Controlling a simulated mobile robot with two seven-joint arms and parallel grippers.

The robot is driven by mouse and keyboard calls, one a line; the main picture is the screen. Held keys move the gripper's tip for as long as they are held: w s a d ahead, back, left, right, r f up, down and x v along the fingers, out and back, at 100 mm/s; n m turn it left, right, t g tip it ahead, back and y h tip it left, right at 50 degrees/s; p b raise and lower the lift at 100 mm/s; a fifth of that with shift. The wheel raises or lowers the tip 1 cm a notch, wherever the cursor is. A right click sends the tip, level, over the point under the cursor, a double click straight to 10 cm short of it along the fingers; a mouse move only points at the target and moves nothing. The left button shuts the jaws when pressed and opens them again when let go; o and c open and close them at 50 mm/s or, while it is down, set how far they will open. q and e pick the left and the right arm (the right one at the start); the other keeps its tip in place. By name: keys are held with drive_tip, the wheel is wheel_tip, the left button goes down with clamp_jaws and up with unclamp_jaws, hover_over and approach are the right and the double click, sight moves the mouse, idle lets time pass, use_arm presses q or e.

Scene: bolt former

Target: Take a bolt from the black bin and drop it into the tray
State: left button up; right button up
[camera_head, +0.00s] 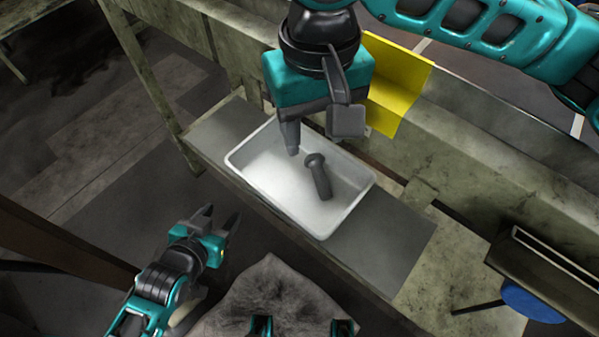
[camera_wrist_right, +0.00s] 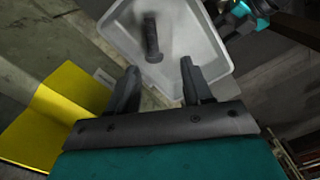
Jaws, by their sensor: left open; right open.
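A dark grey bolt (camera_head: 319,177) with a round head shows within the walls of the white tray (camera_head: 350,212); I cannot tell if it rests on the tray floor or is just above it. My right gripper (camera_head: 320,138) is open and empty above the tray's back edge. In the right wrist view, the bolt (camera_wrist_right: 152,38) is beyond the open fingertips (camera_wrist_right: 159,68), apart from them, inside the tray (camera_wrist_right: 205,45). My left gripper (camera_head: 221,217) is open and empty, to the left of and below the tray. I cannot make out the black bin for sure.
The tray stands on a grey plate (camera_head: 385,240) on a worn bench (camera_head: 440,200). A yellow angled panel (camera_head: 405,80) stands behind my right gripper. A dark-edged fixture (camera_head: 545,270) with a blue round part (camera_head: 532,304) is at the lower right.

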wheel_tip(320, 180, up, 13)
drive_tip(key=p, duration=0.2)
drive_tip(key=shift+f, duration=0.1)
idle(0.5)
